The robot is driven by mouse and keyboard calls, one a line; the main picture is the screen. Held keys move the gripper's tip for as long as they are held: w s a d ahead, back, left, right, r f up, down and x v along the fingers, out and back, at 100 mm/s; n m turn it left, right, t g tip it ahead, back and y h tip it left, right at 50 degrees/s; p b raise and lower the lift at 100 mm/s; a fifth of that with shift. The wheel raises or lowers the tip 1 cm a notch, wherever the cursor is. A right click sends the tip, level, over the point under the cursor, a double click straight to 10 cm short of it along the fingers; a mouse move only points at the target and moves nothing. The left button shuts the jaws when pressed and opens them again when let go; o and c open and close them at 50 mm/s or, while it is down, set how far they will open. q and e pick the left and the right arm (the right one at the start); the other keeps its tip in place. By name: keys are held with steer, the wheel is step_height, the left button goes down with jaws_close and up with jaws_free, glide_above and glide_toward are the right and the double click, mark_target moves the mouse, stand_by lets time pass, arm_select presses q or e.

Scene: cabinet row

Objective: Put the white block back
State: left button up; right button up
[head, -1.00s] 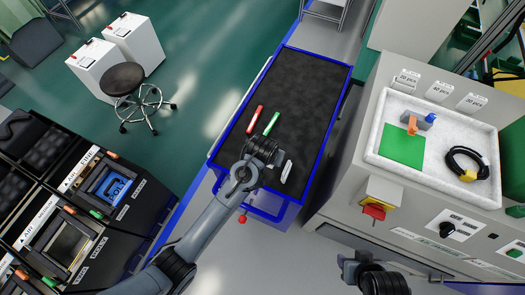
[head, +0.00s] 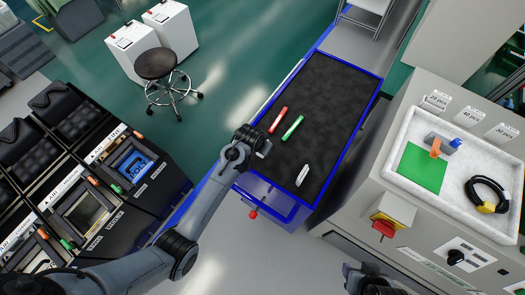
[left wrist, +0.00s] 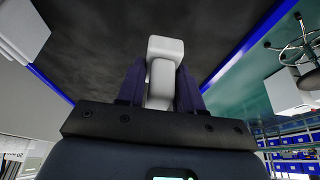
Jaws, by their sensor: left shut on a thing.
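My left gripper (head: 264,146) is over the left front side of the black-topped cart (head: 325,95). In the left wrist view, its dark fingers (left wrist: 160,92) are shut on a white block (left wrist: 165,50), whose wider end sticks out past the fingertips. In the head view the held block is mostly hidden or too small to make out. A separate white piece (head: 302,175) lies on the cart near its front right corner, apart from the gripper. My right gripper (head: 368,278) is at the bottom edge, partly cut off, and its jaws are unclear.
A red piece (head: 277,120) and a green piece (head: 292,128) lie on the cart. Black machines (head: 125,165) stand at the left, a grey console with a white tray (head: 455,170) at the right. A stool (head: 160,68) stands behind. The cart's far half is clear.

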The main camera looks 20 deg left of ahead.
arm_select(q)
steer(key=shift+a+f, duration=0.1)
steer(key=shift+f, duration=2)
steer(key=o, duration=0.9)
steer(key=shift+f, duration=0.1)
steer(key=shift+o, duration=0.2)
